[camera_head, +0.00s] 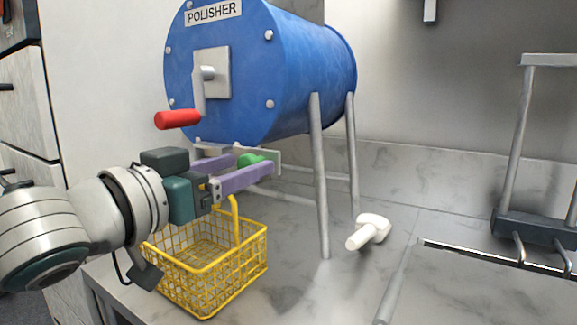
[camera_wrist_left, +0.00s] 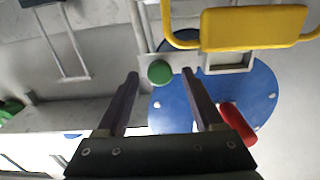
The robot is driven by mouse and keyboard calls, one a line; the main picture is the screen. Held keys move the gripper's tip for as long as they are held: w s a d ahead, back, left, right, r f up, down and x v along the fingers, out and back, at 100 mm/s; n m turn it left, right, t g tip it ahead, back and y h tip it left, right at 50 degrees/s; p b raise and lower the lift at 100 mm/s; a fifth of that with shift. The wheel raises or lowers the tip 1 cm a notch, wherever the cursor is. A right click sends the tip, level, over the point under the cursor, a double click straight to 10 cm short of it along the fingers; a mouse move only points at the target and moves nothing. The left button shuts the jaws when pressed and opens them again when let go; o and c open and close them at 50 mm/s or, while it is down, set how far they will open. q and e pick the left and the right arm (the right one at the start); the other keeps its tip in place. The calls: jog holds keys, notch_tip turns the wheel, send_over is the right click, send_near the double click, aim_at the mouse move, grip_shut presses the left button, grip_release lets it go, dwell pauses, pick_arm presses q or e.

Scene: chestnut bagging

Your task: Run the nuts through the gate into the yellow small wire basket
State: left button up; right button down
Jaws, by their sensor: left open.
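A blue drum (camera_head: 300,70) labelled POLISHER stands on grey legs, with a red crank handle (camera_head: 178,119) on its front. A green knob (camera_head: 250,159) on a pale gate piece sits low under the drum, partly hidden by my fingers. My left gripper (camera_head: 252,168) is open, its purple fingers reaching to either side of the knob. In the left wrist view the green knob (camera_wrist_left: 160,72) shows between the fingertips, with no visible grip on it. The yellow wire basket (camera_head: 235,276) stands below my gripper, its handle upright. I see no nuts in it or elsewhere.
A white, blunt-ended object (camera_head: 369,232) lies on the grey counter (camera_head: 350,290) right of the drum legs. A grey metal frame with a dark bar (camera_head: 535,229) stands at the far right. The counter's middle front is clear.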

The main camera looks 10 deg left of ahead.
pick_arm(q)
grip_shut()
dwell(0.5)
dwell(0.8)
